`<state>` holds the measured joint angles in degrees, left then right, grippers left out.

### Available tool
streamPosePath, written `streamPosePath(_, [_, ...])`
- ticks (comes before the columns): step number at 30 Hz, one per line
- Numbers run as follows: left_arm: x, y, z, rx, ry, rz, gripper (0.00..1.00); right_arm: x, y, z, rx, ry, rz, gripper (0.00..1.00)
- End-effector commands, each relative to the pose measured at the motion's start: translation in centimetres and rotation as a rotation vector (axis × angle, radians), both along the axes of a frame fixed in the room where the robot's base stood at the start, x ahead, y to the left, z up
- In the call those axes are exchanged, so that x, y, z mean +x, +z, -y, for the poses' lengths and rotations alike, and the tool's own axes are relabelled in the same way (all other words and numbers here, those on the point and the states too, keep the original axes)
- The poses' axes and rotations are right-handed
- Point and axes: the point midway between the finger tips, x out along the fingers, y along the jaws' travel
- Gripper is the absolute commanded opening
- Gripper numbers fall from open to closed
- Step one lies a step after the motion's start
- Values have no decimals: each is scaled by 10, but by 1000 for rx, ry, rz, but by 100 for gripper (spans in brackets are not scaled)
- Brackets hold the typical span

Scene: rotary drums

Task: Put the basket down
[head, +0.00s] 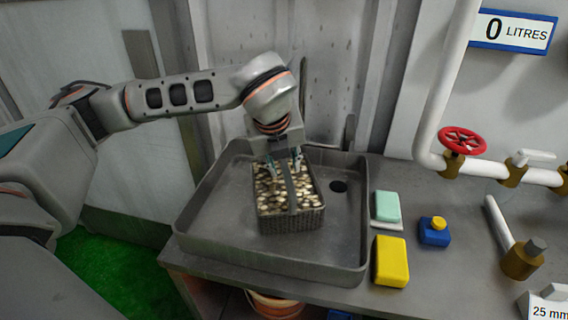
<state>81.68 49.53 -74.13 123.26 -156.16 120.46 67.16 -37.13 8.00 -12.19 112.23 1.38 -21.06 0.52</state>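A dark woven basket (291,222) filled with pale and brown mottled pieces is in the grey tray (345,262), near its middle. It looks upright; whether its base touches the tray floor is hard to tell. Its grey handle (291,190) arches over the contents. My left gripper (285,166) points down at the top of the basket, with one teal-tipped finger on each side of the handle. The fingers look a little apart, and I cannot tell whether they press on the handle. My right gripper is not in view.
A white pipe with a red valve wheel (462,141) runs behind. The tray has raised walls and a drain hole (338,186).

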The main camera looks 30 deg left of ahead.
Motion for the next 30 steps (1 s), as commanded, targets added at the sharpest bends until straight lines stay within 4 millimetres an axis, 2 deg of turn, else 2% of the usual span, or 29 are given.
streamPosePath(8, [-2,9,1,-1,-1,2,28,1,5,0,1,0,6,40])
streamPosePath(21, [-37,85,8,2,-2,4,28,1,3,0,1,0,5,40])
streamPosePath(25, [-44,101,9,2,-2,3,28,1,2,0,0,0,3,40])
streamPosePath(30, [-49,110,10,2,-2,1,28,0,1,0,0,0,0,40])
